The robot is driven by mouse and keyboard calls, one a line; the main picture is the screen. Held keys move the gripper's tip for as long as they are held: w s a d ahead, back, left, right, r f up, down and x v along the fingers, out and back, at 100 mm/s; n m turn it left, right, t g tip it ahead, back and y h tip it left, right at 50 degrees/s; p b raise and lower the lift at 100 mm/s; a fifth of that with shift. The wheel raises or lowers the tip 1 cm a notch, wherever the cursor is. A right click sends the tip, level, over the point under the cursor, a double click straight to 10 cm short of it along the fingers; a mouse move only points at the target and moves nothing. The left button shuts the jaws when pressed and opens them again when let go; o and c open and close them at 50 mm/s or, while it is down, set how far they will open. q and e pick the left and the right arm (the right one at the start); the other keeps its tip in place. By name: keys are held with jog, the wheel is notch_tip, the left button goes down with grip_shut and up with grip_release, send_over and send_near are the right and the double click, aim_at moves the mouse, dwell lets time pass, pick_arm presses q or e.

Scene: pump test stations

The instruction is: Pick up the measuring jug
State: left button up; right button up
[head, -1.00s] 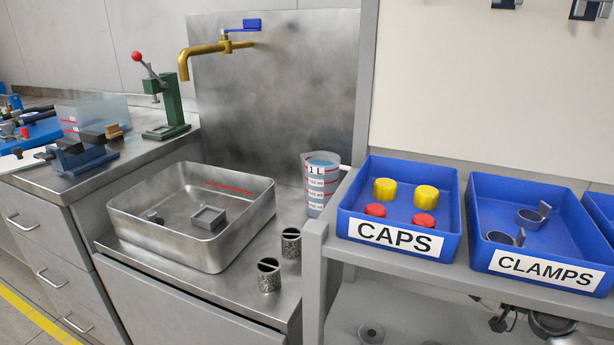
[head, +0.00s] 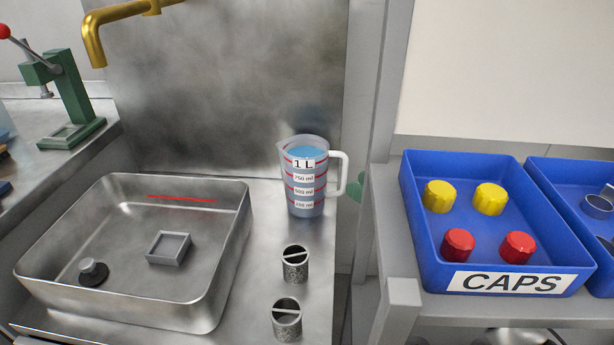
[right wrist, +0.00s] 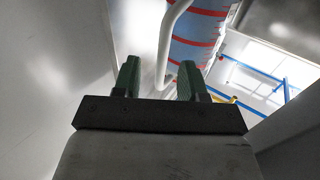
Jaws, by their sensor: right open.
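The measuring jug (head: 305,188) is clear, with red bands, a "1 L" label, blue contents and a white handle on its right. It stands upright on the steel counter, right of the basin. My right gripper (head: 356,187) shows only as a bit of green beside the handle, mostly hidden by the grey post. In the right wrist view, its two green fingers (right wrist: 160,80) are open. The white handle (right wrist: 168,45) appears in the gap between them, with the banded jug wall (right wrist: 196,35) beyond; I cannot tell how deep it sits. My left gripper is not in view.
A steel basin (head: 228,245) with a red line and small parts stands left of the jug. Two grey cylinders (head: 295,264) stand in front of it. A grey post (head: 380,150) and the blue CAPS bin (head: 430,262) are close on the right. A brass tap (head: 93,45) hangs at upper left.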

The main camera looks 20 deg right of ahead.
aim_at(344, 178)
jog(key=x, duration=0.4)
jog(key=shift+w+a+p, duration=0.1)
jog(key=shift+a+p, duration=0.15)
jog(key=shift+p, duration=0.05)
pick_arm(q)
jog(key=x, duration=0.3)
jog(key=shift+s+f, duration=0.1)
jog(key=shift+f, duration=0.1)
pick_arm(e)
jog(key=shift+c, duration=0.4)
grip_shut()
jog(key=shift+r, duration=0.2)
